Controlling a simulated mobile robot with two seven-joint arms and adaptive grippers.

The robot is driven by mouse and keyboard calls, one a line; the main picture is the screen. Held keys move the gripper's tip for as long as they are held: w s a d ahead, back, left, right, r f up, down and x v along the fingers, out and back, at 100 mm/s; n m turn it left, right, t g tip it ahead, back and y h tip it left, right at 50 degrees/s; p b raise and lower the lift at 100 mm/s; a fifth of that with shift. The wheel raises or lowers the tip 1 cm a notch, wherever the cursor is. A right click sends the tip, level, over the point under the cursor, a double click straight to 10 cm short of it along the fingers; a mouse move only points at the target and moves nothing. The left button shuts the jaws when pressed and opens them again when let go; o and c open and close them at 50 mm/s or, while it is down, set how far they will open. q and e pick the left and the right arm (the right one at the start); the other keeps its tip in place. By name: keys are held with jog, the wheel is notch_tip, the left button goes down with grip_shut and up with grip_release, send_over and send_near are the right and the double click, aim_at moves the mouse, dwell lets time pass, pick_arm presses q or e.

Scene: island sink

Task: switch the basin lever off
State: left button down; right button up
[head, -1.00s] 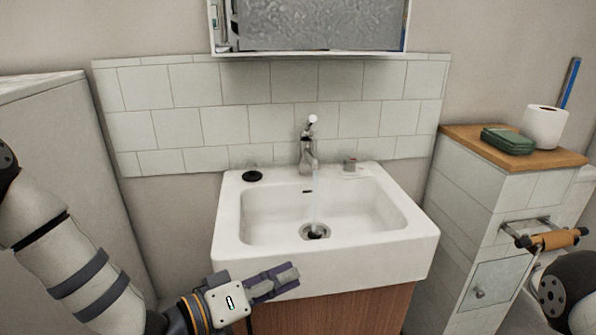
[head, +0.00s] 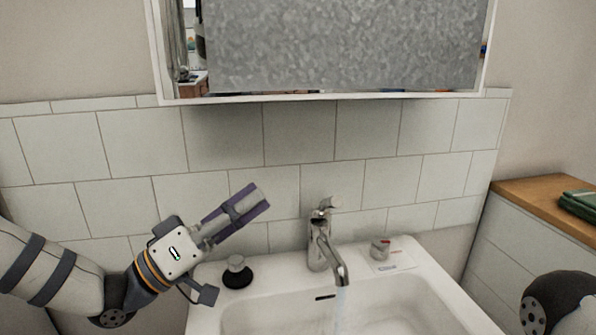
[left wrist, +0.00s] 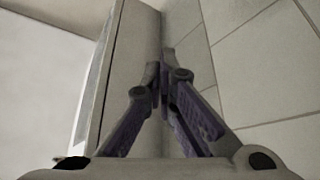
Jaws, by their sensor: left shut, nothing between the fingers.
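The chrome basin tap (head: 318,250) stands on the back rim of the white basin (head: 440,290) in the head view. Its lever (head: 326,204) is on top of the tap body. A stream of water (head: 342,302) runs from the spout. My left gripper (head: 260,197) is shut and empty, raised in front of the tiles to the left of the lever and apart from it. In the left wrist view my left gripper's fingers (left wrist: 160,75) are together with nothing between them; neither tap nor lever shows there. My right gripper is out of view.
A mirror cabinet (head: 345,50) hangs above the tap. A small dark round item (head: 237,273) sits on the rim left of the tap, a small pale item (head: 380,249) right of it. A wooden-topped ledge (head: 530,203) with green cloth (head: 580,203) is at right.

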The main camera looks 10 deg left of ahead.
aim_at(328, 204)
pick_arm(q)
jog(key=shift+s+d+r, duration=0.15)
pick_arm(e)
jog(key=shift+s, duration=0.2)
pick_arm(q)
jog(key=w+d+b, duration=0.2)
jog(key=w+d, duration=0.1)
jog(key=d, duration=0.5)
jog(key=shift+w+d+r, duration=0.3)
jog(key=shift+r, duration=0.15)
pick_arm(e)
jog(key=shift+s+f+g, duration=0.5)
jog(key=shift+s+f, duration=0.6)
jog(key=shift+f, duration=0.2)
pick_arm(q)
jog(key=s+f+m+g+h, duration=0.1)
jog(key=m, duration=0.1)
jog(key=s+f+m+g+h+b, duration=0.1)
jog(key=m, duration=0.1)
jog(key=s+d+f+m+g+h+b, duration=0.1)
jog(key=m, duration=0.1)
jog(key=shift+f+m, duration=0.3)
jog(key=shift+f, duration=0.05)
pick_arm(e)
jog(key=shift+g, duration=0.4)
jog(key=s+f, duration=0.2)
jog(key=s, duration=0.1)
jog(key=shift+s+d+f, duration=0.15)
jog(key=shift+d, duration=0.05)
